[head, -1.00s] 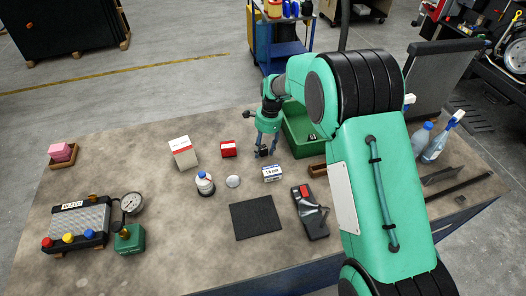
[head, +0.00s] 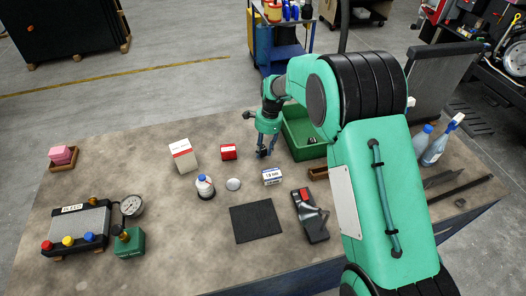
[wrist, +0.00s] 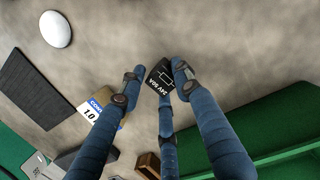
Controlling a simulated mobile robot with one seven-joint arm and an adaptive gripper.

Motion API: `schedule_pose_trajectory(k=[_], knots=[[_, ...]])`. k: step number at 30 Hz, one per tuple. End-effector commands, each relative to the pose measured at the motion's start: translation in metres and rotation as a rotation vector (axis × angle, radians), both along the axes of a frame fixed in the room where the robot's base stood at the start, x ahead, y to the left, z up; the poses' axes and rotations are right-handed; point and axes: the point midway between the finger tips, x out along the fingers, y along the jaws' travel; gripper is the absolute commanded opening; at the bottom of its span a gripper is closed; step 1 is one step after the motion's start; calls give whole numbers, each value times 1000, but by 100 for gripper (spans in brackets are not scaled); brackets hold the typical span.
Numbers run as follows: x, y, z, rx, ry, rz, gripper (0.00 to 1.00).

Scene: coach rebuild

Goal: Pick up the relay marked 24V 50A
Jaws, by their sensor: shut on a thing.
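The relay (wrist: 160,78) is a small black block with white lettering that reads 24V 50A, seen turned around in the wrist view. In the head view my gripper (head: 263,153) points down at the table, left of the green bin (head: 291,145). The relay is small and mostly hidden by the fingers there. I cannot tell whether it still touches the table.
A white and blue box (head: 272,176) stands close in front of my gripper.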

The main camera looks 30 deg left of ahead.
Motion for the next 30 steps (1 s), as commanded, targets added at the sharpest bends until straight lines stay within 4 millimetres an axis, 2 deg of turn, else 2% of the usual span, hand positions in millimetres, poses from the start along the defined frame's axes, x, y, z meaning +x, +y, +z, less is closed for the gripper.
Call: schedule_pose_trajectory(k=[15, 21, 30], knots=[[0, 0, 75, 1, -1, 0, 4], [0, 0, 87, 1, -1, 0, 4], [0, 0, 89, 0, 0, 0, 4]])
